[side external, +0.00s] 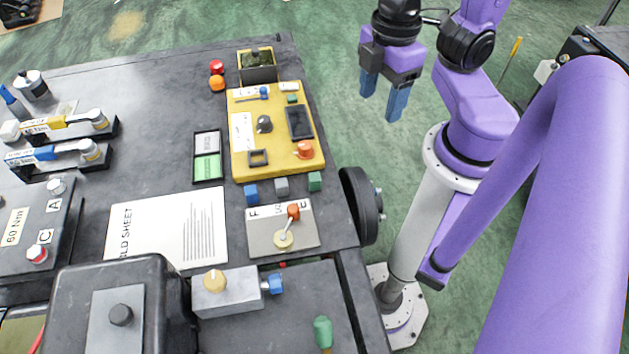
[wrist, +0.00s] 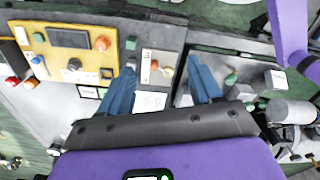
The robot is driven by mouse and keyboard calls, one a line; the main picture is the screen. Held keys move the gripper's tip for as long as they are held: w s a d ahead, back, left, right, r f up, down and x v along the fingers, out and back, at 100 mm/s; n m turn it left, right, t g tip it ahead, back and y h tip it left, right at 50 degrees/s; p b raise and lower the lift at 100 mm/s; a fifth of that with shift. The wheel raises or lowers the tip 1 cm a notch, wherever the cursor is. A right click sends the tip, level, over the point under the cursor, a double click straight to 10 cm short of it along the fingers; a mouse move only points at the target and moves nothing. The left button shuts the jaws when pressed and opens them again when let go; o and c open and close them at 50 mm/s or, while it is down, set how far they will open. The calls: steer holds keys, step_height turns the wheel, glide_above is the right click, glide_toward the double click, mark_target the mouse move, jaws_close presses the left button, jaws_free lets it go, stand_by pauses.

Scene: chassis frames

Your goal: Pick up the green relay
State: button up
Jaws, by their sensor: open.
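The green relay appears to be the small green cube (side external: 315,181) on the dark bench, just below the lower right corner of the yellow panel (side external: 313,168). A grey cube (side external: 281,187) and a blue cube (side external: 251,194) stand in a row to its left. In the wrist view a green cube (wrist: 130,42) shows beside the yellow panel, above the left finger. My gripper (side external: 382,98) is open and empty, with blue fingers pointing down. It is raised, up and to the right of the green cube in the side view. Both fingers also show in the wrist view (wrist: 160,68).
A grey plate (side external: 262,242) with an orange-tipped lever lies below the cubes. A black wheel (side external: 357,206) stands at the bench's right edge. A printed sheet (side external: 150,228) lies to the left. A green knob (side external: 322,331) is near the front.

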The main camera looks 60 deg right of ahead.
steer(key=w+a+f+n+t+h, duration=0.1)
steer(key=w+a+f+n+h, duration=0.3)
steer(key=a+f+n+h, duration=0.4)
steer(key=n+t+h, duration=0.2)
steer(key=n+t, duration=0.2)
steer(key=t, duration=0.2)
glide_toward(315, 177)
steer(key=x, duration=0.2)
steer(key=shift+w+d, duration=0.1)
steer(key=shift+d, duration=0.25)
steer(key=shift+a+f+x, duration=0.1)
steer(key=shift+x, duration=1.25)
steer(key=shift+a+f+x, duration=0.1)
steer(key=shift+x, duration=1.2)
steer(key=shift+w, duration=0.1)
jaws_close()
